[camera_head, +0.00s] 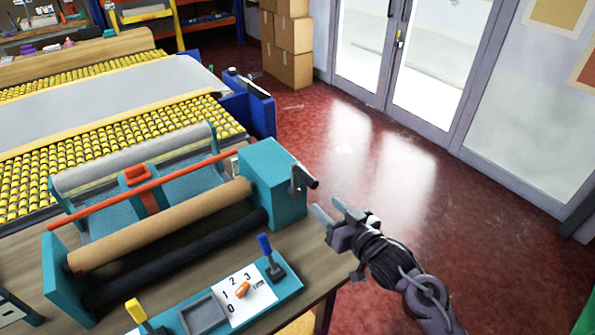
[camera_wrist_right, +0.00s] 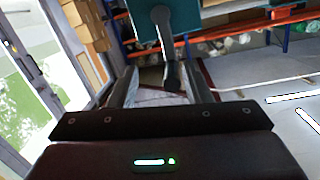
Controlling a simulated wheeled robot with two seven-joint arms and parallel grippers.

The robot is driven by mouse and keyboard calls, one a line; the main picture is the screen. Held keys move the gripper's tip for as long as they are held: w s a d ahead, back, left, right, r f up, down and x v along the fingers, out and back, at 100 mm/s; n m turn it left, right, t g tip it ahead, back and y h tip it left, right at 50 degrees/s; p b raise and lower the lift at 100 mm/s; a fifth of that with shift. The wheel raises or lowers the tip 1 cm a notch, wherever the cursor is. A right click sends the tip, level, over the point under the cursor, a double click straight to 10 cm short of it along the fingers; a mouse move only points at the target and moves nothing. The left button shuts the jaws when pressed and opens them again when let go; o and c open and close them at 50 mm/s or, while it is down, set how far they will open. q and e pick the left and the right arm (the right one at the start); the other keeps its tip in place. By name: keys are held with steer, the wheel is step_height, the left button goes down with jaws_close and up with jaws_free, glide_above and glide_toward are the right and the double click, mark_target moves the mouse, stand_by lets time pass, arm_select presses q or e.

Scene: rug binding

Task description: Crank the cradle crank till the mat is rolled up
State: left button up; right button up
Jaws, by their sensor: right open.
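The teal cradle (camera_head: 272,190) stands on the wooden bench with a tan roll (camera_head: 165,228) and a black roller (camera_head: 180,262) across it. A blue-grey sheet (camera_head: 185,183) lies behind the tan roll; I cannot tell whether it is the mat. The dark crank (camera_head: 304,178) sticks out from the cradle's right end box; it also shows in the right wrist view (camera_wrist_right: 170,72). My right gripper (camera_head: 330,214) is open just in front of and below the crank. In the right wrist view the crank handle appears between the fingers (camera_wrist_right: 162,88), without clear contact. My left gripper is out of view.
A teal control panel (camera_head: 290,285) with a blue lever (camera_head: 265,245) and a yellow lever (camera_head: 137,311) sits at the bench front. A table of yellow rollers (camera_head: 225,120) bearing a grey sheet (camera_head: 100,103) stands behind. Red floor (camera_head: 400,190) is clear to the right.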

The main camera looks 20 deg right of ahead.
mark_target(319, 186)
steer(key=shift+t+y, duration=0.5)
steer(key=shift+y, duration=0.3)
steer(key=r, duration=0.1)
steer(key=w+r, duration=0.2)
steer(key=shift+w+a+r, duration=0.1)
steer(key=shift+a+r, duration=0.3)
steer(key=p+x, duration=0.2)
steer(key=x, duration=0.4)
steer(key=shift+w+a+f, duration=0.1)
steer(key=shift+w+a, duration=0.1)
steer(key=shift+w, duration=0.05)
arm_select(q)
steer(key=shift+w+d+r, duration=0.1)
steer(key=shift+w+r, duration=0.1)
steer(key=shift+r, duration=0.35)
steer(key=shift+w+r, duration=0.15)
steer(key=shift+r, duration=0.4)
arm_select(e)
steer(key=shift+c, duration=0.4)
jaws_close()
